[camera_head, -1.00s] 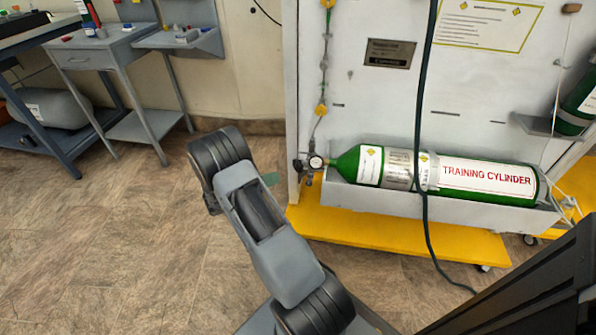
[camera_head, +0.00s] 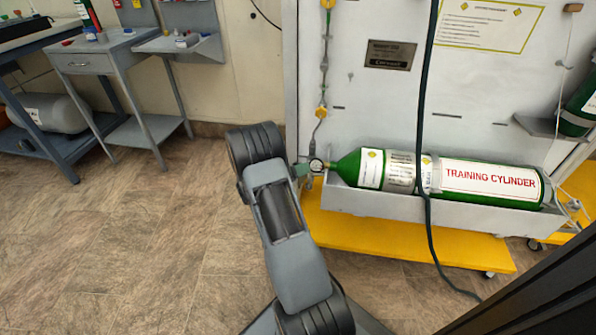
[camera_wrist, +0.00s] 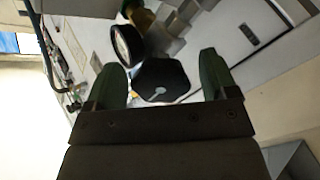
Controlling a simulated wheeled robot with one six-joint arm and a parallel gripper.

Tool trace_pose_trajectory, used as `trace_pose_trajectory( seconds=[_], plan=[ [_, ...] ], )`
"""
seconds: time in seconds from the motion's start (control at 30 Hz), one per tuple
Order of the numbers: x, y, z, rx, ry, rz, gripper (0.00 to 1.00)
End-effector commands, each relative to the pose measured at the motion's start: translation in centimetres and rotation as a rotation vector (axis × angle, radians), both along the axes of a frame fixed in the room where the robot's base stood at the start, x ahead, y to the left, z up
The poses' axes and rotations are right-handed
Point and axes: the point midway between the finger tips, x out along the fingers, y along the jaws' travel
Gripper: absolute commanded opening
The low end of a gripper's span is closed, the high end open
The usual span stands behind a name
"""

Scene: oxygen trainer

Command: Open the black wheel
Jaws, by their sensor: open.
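The black wheel (camera_wrist: 162,80) shows in the wrist view as a dark, many-sided knob with a pale mark at its centre. It sits between the two green fingertips of my open gripper (camera_wrist: 168,82). I cannot tell whether the fingers touch it. A round gauge (camera_wrist: 121,45) is just above and left of the wheel. In the head view the gauge (camera_head: 316,165) is at the neck of the green training cylinder (camera_head: 400,170). There, a green part of my gripper (camera_head: 300,169) shows beside the gauge; my arm and gripper hide the wheel.
The cylinder lies in a grey cradle (camera_head: 375,204) on a white panel above a yellow base (camera_head: 400,241). A dark hose (camera_head: 420,120) hangs in front of it. A grey drawer table (camera_head: 100,48) stands at the left. The floor (camera_head: 150,240) at left is clear.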

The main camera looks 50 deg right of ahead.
Motion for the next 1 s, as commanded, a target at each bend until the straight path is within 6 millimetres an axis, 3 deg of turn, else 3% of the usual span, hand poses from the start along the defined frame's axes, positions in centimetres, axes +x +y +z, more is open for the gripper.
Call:
trace_pose_trajectory(
  seconds=[0.13, 0.63, 1.0],
  plan=[
    [0.01, 0.01, 0.02, 0.0, 0.0, 0.0, 0.77],
    [0.02, 0.03, 0.01, 0.0, 0.0, 0.0, 0.3],
    [-0.01, 0.04, 0.04, 0.024, 0.084, 0.0, 0.3]
  ],
)
